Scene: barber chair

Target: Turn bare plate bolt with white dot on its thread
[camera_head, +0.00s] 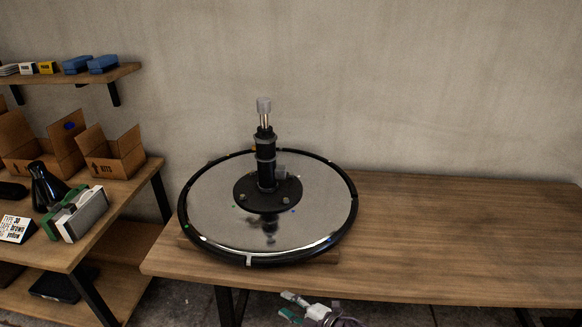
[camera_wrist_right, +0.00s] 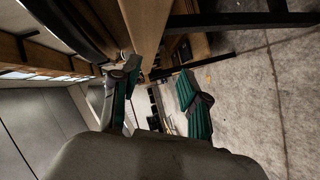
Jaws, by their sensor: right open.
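A round mirror-like chair base (camera_head: 215,190) with a black rim lies on the wooden table. A black column (camera_head: 266,165) with a grey top stands upright at its middle on a round black plate (camera_head: 262,206). Brassy bolt heads (camera_head: 243,197) and (camera_head: 284,206) show on that plate. Small coloured dots, such as green and blue, lie around it. I cannot make out a white dot on any bolt. My right gripper (camera_head: 287,305) is below the table's front edge, apart from the base. In the right wrist view its green-padded fingers (camera_wrist_right: 162,88) are open and empty. My left gripper is not seen.
The wooden table (camera_head: 450,235) is clear right of the base. A lower bench (camera_head: 110,200) at left holds open cardboard boxes (camera_head: 110,152), a dark flask (camera_head: 45,187), a green-and-white device (camera_head: 77,213) and a card (camera_head: 16,229). A wall shelf (camera_head: 70,78) holds small boxes.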

